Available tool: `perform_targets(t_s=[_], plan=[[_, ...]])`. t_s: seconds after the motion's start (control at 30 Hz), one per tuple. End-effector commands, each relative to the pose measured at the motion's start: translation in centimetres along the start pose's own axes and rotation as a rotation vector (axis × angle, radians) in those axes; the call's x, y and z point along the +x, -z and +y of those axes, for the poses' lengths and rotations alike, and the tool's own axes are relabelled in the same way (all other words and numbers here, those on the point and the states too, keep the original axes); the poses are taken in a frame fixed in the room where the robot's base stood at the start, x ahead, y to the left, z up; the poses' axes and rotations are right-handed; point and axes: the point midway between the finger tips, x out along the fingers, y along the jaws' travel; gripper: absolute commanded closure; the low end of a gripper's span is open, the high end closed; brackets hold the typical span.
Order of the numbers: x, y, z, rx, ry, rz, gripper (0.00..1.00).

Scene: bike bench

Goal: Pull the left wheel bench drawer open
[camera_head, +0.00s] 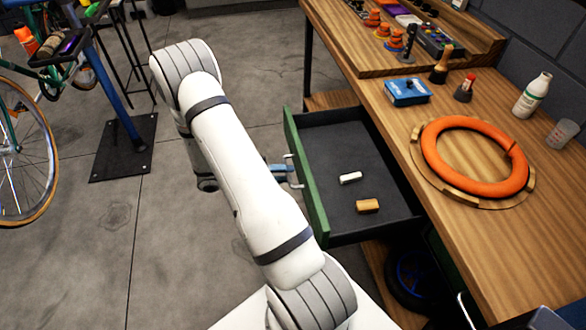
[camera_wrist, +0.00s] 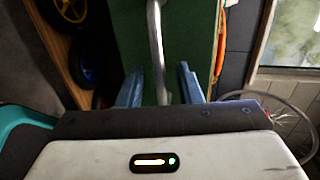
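The green-fronted drawer (camera_head: 306,178) under the wooden bench stands pulled out, with its dark inside showing. A white block (camera_head: 350,177) and a tan block (camera_head: 368,206) lie in it. Its metal handle (camera_head: 292,170) is on the green front. My gripper (camera_head: 281,171) is at the handle, mostly hidden behind my arm. In the wrist view, the two blue fingers of my gripper (camera_wrist: 160,86) stand apart, one on each side of the handle bar (camera_wrist: 156,45), with gaps visible. The green drawer front (camera_wrist: 190,40) is just beyond them.
The bench top (camera_head: 400,120) holds an orange tyre ring (camera_head: 475,118), a blue box (camera_head: 407,91), a white bottle (camera_head: 532,95) and tools. A bike wheel (camera_head: 25,150) and a stand base (camera_head: 124,147) are at the left. Floor between the stand and my arm is clear.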

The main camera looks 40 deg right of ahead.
Motion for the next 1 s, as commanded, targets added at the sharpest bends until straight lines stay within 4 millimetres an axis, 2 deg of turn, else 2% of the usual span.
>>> perform_targets(t_s=[0.13,0.5,0.67,1.0], plan=[[-1.2,-0.1,0.0,0.001,0.0,-0.004,0.68],[-6.9,0.2,0.0,0.001,-0.001,-0.003,0.68],[-7.6,0.2,0.0,0.0,0.0,0.001,0.68],[-7.6,0.2,0.0,0.0,0.0,0.001,0.68]])
